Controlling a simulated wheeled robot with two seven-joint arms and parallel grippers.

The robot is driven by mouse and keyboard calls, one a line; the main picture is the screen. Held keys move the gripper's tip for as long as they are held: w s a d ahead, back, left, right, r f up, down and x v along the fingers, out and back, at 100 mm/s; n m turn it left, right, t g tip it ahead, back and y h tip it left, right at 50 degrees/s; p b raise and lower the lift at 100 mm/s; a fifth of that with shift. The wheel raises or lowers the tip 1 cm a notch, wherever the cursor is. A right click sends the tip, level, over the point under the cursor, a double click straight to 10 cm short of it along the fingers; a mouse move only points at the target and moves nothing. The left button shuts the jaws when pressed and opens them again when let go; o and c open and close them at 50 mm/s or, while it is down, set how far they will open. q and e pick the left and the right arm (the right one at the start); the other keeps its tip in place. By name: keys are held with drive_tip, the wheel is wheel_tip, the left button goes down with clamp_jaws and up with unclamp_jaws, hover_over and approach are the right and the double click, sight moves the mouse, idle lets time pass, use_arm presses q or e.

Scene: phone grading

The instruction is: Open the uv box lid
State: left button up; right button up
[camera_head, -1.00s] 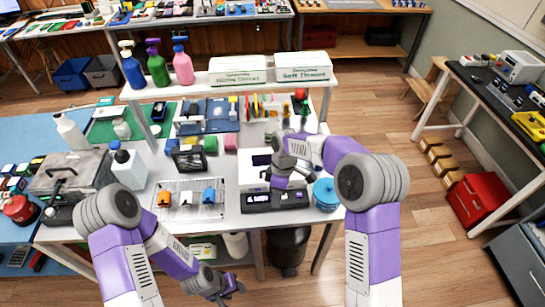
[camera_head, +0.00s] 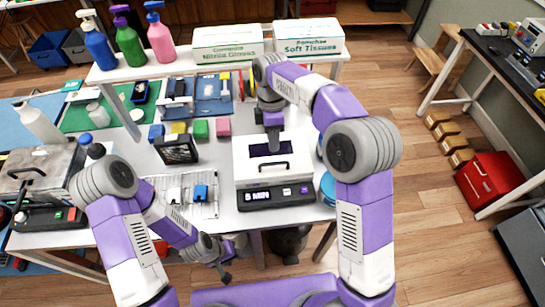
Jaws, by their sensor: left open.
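The UV box (camera_head: 253,205) is a white box with a dark front panel reading "5 MIN". It stands at the front right of the white table. Its white lid (camera_head: 245,150), with a dark window and a dark handle (camera_head: 273,166), looks closed. My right gripper (camera_head: 273,143) points down over the window, behind the handle. I cannot tell whether it touches the lid, and its fingers are too small to read. My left gripper (camera_head: 224,276) is open and empty, low in front of the table's front edge.
A wire rack (camera_head: 205,209) with small blue and white items lies left of the box. A small dark screen (camera_head: 178,150) and coloured blocks stand behind it. A blue round container (camera_head: 328,186) sits right of the box, partly behind my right arm.

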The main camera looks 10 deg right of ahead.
sight(274, 157)
drive_tip(key=f, duration=0.2)
drive_tip(key=s+f+b, duration=0.1)
drive_tip(key=f, duration=0.2)
drive_tip(key=f+b, duration=0.1)
drive_tip(key=f, duration=0.1)
drive_tip(key=shift+s+f, duration=0.25)
drive_tip(key=shift+f, duration=0.1)
clamp_jaws()
